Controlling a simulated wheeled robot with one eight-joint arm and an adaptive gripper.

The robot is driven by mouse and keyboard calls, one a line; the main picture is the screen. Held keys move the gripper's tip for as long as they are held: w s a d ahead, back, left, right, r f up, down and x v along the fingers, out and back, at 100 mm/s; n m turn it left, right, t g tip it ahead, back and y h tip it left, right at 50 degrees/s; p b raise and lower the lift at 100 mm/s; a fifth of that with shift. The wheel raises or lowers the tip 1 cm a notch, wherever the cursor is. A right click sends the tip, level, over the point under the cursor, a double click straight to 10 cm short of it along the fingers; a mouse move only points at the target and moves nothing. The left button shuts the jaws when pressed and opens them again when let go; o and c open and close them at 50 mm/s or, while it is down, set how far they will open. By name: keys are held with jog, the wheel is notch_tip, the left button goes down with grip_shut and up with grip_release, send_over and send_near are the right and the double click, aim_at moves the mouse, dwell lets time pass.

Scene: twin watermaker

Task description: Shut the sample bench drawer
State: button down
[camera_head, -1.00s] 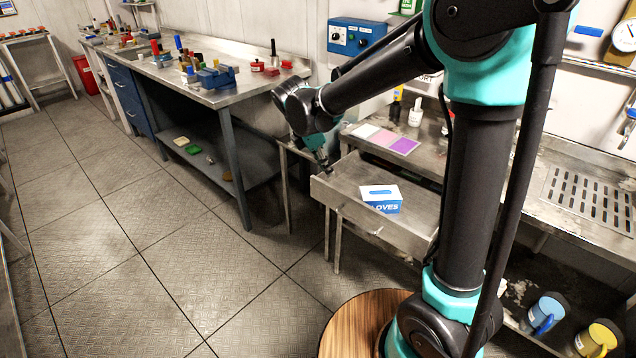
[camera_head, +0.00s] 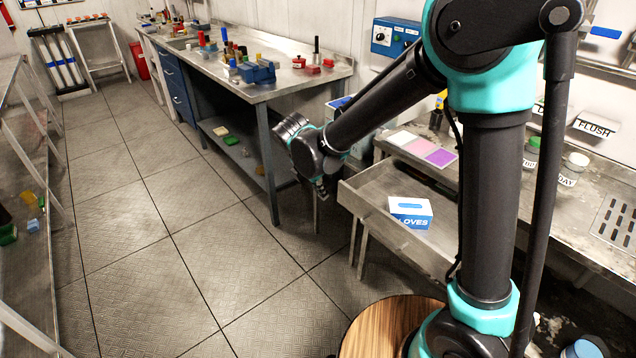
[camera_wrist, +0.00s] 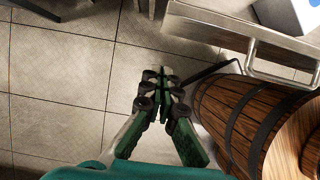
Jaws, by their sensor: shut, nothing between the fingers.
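The sample bench drawer (camera_head: 375,212) stands open, pulled out from the steel bench (camera_head: 470,185). A white and blue glove box (camera_head: 410,212) sits inside it. In the wrist view, the drawer's front panel (camera_wrist: 232,32) and its bar handle (camera_wrist: 282,68) show at the upper right, with part of the glove box (camera_wrist: 290,14) behind. My gripper (camera_head: 323,196) is shut and empty, just left of the drawer's far front corner in the head view. In the wrist view, its fingertips (camera_wrist: 163,74) point at the floor area in front of the drawer, apart from the panel and handle.
A blue-legged workbench (camera_head: 290,90) with a vise and bottles stands at the back left. Coloured sheets (camera_head: 422,148) and jars lie on the bench above the drawer. The tiled floor (camera_head: 190,240) left of the drawer is clear. A shelf rack (camera_head: 20,190) stands at far left.

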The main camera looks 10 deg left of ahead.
aim_at(387, 161)
jog(key=shift+w+d+f, duration=0.3)
jog(key=shift+w+d, duration=0.2)
jog(key=shift+w, duration=0.15)
jog(key=shift+w+d+f, duration=0.35)
jog(key=shift+w+d, duration=0.15)
jog(key=shift+w, duration=0.1)
jog(key=shift+w+d+f, duration=0.3)
jog(key=shift+w+d, duration=0.2)
jog(key=shift+w, duration=0.15)
jog(key=w+d, duration=0.5)
jog(key=w, duration=0.1)
jog(key=w+d, duration=0.5)
jog(key=w, duration=0.2)
jog(key=w+d, duration=0.5)
jog(key=w, duration=0.1)
jog(key=shift+w+d, duration=0.1)
jog(key=shift+w, duration=0.2)
